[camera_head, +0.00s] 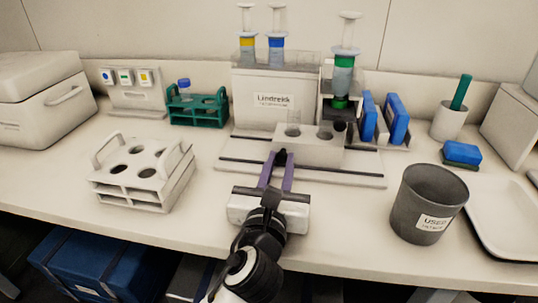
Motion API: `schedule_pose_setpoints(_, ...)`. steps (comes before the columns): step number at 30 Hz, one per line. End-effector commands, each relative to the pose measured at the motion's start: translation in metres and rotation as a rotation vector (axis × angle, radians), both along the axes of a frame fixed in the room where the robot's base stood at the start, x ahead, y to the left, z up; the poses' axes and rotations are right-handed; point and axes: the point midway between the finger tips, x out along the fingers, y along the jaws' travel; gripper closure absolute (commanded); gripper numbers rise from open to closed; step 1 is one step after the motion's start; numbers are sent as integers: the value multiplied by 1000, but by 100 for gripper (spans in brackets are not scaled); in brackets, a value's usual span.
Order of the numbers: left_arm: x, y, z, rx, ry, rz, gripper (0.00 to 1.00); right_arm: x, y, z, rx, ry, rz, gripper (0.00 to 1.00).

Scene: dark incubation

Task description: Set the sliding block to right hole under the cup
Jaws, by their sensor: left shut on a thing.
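The pale sliding block (312,154) sits on the rail base (352,178) in front of the box labelled "Lindreikk" (259,108). Holes show along its top, and a small clear vessel (293,130) stands at the left one. The clear cup with a green band (344,70) is held upright at the right of the box, its green lower end above the block's right end. The right hole (340,126) appears roughly below it; exact alignment is unclear. My left gripper (280,160) has its purple fingers shut on the dark knob at the block's front left.
A white rack (143,190) stands left and a grey bin (427,205) right. A green rack (197,110), blue pieces (396,118), a white pot (448,122) and a white tray (505,215) are around. The counter front between rack and bin is clear beside my arm.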

Motion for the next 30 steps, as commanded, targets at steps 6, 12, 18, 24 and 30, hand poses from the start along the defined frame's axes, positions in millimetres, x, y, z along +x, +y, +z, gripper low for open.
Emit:
schedule_pose_setpoints(6, -5, -18, -1, 1, 3, 3, 100, 0, -1, 3, 2, -1, -5, 69)
schedule_pose_setpoints(12, -5, -21, -1, 1, 2, 0, 100, 3, -2, 4, 2, -5, -7, 69)
schedule_pose_setpoints(18, -5, -21, -1, 1, 2, 0, 70, 4, -2, 4, 2, -6, -7, 69)
schedule_pose_setpoints(24, -5, -21, -1, 1, 0, 0, 62, 4, -2, 4, 1, -5, -8, 69)
schedule_pose_setpoints(30, -7, -21, 1, 2, 0, -1, 62, 4, -2, 8, 1, -5, -8, 69)
